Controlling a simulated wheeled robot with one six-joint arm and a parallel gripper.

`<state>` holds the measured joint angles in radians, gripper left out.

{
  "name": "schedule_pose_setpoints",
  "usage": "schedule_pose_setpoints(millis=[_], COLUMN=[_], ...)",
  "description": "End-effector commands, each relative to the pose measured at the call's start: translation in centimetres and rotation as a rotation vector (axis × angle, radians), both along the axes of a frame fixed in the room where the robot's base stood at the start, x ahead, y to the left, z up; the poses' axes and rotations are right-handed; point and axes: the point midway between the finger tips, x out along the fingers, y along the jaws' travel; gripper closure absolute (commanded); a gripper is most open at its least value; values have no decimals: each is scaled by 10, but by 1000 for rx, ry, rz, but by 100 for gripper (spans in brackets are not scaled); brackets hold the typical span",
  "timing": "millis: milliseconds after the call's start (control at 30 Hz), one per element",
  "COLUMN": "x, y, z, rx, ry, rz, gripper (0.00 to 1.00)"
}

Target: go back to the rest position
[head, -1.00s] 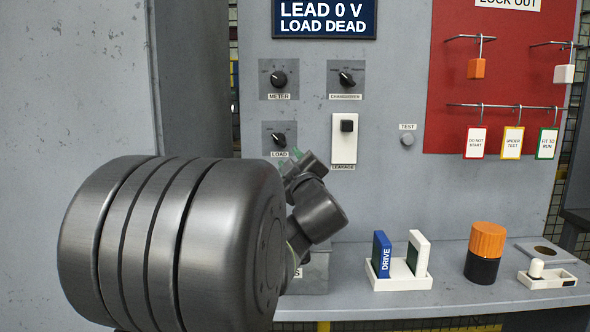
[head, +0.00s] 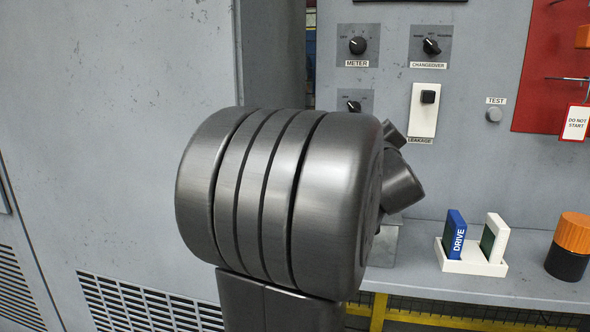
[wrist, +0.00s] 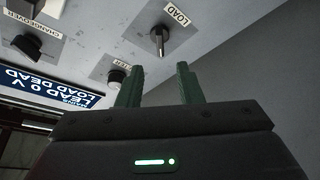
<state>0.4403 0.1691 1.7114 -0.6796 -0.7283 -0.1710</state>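My gripper (wrist: 159,84) shows in the wrist view with its two green fingers apart and nothing between them. The LOAD knob (wrist: 159,38) is beyond the fingertips, apart from them as far as I can tell. In the head view my large dark arm joint fills the middle and hides my gripper. The LOAD knob (head: 353,106) is partly visible just above that joint.
The panel carries the METER knob (head: 357,45), CHANGEOVER knob (head: 431,46), leakage switch (head: 424,110) and TEST button (head: 493,115). On the shelf (head: 420,283) stand a white holder (head: 470,266) with the blue DRIVE piece (head: 456,236) and an orange-black cylinder (head: 570,247).

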Motion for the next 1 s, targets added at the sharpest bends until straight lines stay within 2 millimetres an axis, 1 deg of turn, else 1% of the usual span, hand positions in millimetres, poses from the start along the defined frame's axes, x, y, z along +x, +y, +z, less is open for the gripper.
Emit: schedule_pose_setpoints(millis=[33,300,500,700,1000], x=[11,62,87,97,96], y=[1,1,1,1,1], z=[3,17,24,27,27], rx=[0,1,2,2,7], ry=[-1,-1,-1,0,-3], rz=[4,3,1,1,1], gripper=[67,67,67,67,67])
